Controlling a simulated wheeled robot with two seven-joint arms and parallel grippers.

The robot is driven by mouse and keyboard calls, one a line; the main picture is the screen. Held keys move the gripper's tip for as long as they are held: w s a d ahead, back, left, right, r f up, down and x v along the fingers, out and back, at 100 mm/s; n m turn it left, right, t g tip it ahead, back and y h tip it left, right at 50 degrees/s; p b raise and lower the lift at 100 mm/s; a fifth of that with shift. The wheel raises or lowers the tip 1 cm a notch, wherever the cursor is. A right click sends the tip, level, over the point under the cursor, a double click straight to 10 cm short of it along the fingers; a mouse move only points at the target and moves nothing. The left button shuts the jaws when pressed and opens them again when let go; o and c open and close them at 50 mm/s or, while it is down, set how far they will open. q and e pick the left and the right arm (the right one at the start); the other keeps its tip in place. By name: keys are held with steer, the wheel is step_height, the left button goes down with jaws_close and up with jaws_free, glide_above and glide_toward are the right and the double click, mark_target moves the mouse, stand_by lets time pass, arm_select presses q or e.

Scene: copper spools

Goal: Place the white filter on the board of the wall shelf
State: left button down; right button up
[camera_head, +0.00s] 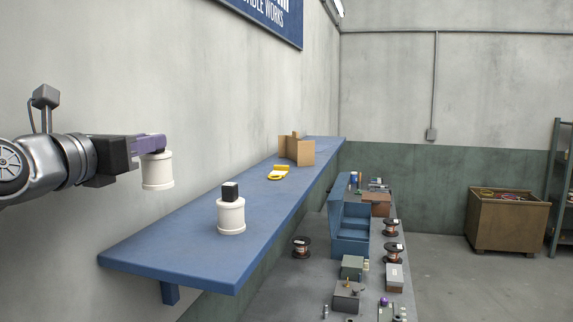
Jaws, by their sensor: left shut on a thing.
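My left gripper (152,147) is shut on a white filter (158,172), a short ribbed cylinder hanging upright below its purple fingers. It is above the near left part of the wall shelf's blue board (171,251); I cannot tell the exact gap to the board. A similar white cylinder (231,218) with a black block (230,191) on top stands upright on the board, to the right of the held filter. My right gripper is not in view.
Farther along the board are a yellow tool (278,173) and a brown cardboard piece (303,153). Below right is a workbench with a blue toolbox (350,244), copper spools (391,227) and small boxes. A brown bin (506,222) stands at the far right. The board's near left end is clear.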

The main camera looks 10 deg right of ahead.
mark_target(147, 180)
arm_select(q)
steer(key=shift+w+f, duration=0.15)
step_height(147, 180, down, 5)
steer(key=shift+f+b, duration=0.1)
steer(key=shift+b, duration=1.05)
steer(key=shift+f, duration=0.45)
step_height(147, 180, down, 3)
steer(key=shift+f+b, duration=0.1)
steer(key=shift+b, duration=0.85)
steer(key=shift+f, duration=0.25)
steer(key=shift+f, duration=0.1)
steer(key=c, duration=1.2)
jaws_free()
